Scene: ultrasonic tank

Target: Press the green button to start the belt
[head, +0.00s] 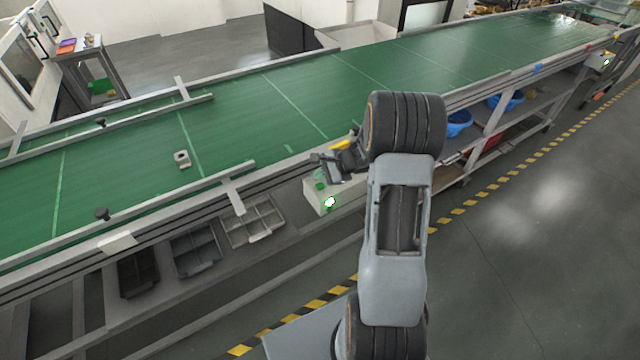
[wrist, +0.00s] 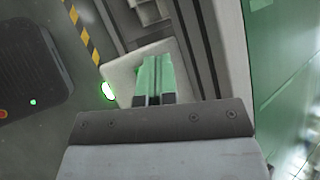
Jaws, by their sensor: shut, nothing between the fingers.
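A pale control box (head: 313,198) is mounted at the near side of the green conveyor belt (head: 240,120). A bright green-and-white round light (head: 330,202) glows on its front face; it also shows in the wrist view (wrist: 109,90). My gripper (head: 320,181) is over the top of the box, pointing down, behind and left of that light. In the wrist view its green-tipped fingers (wrist: 154,62) lie together with nothing between them. They cover part of the box top, so any button under them is hidden. I cannot tell whether the tips touch the box.
Grey bins (head: 195,253) sit on a ledge left of the box. A small grey part (head: 182,159) lies on the belt. Metal rails run along the belt's edges. A second box with a green light (head: 606,62) is far right. The floor right of the striped line is clear.

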